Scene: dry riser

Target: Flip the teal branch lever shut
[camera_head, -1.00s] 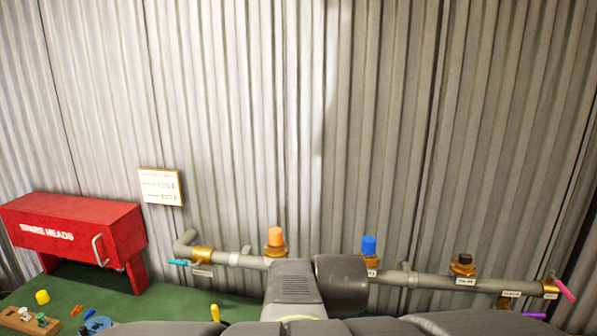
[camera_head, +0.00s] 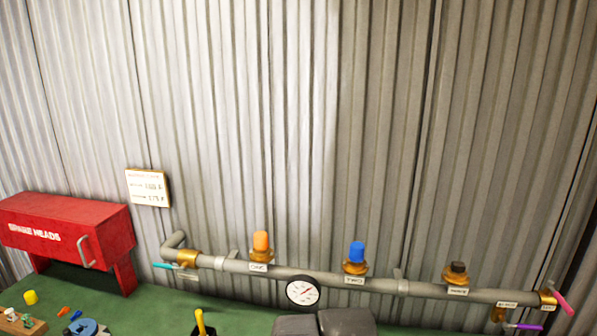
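The teal branch lever (camera_head: 163,266) is at the left end of the grey pipe (camera_head: 320,279). It sticks out to the left from a brass valve (camera_head: 187,258), roughly in line with the pipe run. The pipe's elbow (camera_head: 174,240) goes to the wall just above it. A small label hangs below the valve, too small to read. My gripper is not in view; only grey parts of my arm show at the bottom, right of the lever.
The pipe carries orange (camera_head: 261,240), blue (camera_head: 356,252) and dark (camera_head: 458,267) capped heads, a gauge (camera_head: 303,291), and pink (camera_head: 562,303) and purple (camera_head: 527,326) levers at right. A red cabinet (camera_head: 70,225) stands left. Small parts lie on the green bench (camera_head: 150,308).

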